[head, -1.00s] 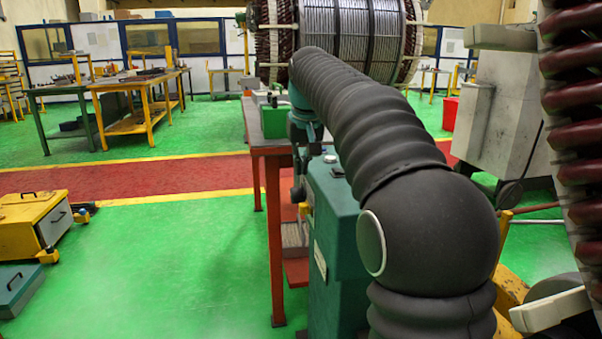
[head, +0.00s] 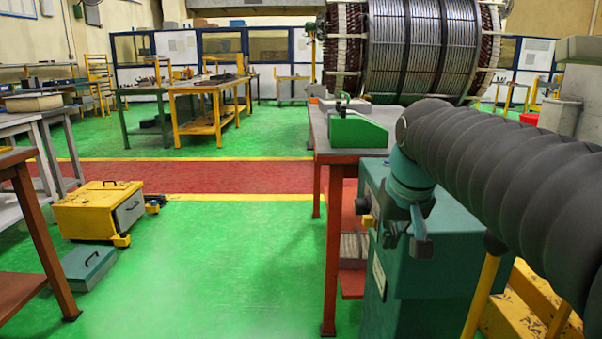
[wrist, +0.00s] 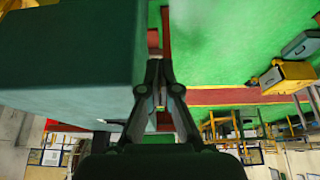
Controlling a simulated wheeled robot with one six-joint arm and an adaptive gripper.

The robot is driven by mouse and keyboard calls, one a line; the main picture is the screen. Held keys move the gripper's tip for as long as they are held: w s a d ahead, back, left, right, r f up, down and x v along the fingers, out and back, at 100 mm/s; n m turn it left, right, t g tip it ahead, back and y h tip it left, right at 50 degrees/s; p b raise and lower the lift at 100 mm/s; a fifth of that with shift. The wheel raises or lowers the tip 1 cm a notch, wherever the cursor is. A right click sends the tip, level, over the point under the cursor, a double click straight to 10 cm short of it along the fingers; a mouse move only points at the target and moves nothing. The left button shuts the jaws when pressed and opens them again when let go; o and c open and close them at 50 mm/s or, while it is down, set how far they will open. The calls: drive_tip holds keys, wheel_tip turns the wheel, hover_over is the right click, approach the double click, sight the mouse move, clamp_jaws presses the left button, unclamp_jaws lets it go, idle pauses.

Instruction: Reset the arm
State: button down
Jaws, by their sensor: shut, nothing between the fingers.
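My arm (head: 510,170) is in a black ribbed sleeve and reaches in from the right edge of the head view. Its teal wrist ends in my gripper (head: 421,245), which points down in front of a teal cabinet (head: 440,270). In the wrist view, my gripper's dark fingers (wrist: 158,68) are together and hold nothing. The cabinet's large teal side (wrist: 70,60) fills the upper left there. I cannot tell the exact gap between fingers and cabinet.
A red-legged table (head: 330,150) with a green block (head: 358,132) stands behind the cabinet. A large stator (head: 412,48) is beyond it. A yellow box (head: 98,208) and a grey-teal case (head: 88,266) sit on the floor. Green floor (head: 220,260) between is clear.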

drive_tip(key=s+f, duration=1.4)
drive_tip(key=s, duration=0.3)
drive_tip(key=shift+t, duration=0.4)
drive_tip(key=shift+f, duration=0.1)
idle(0.6)
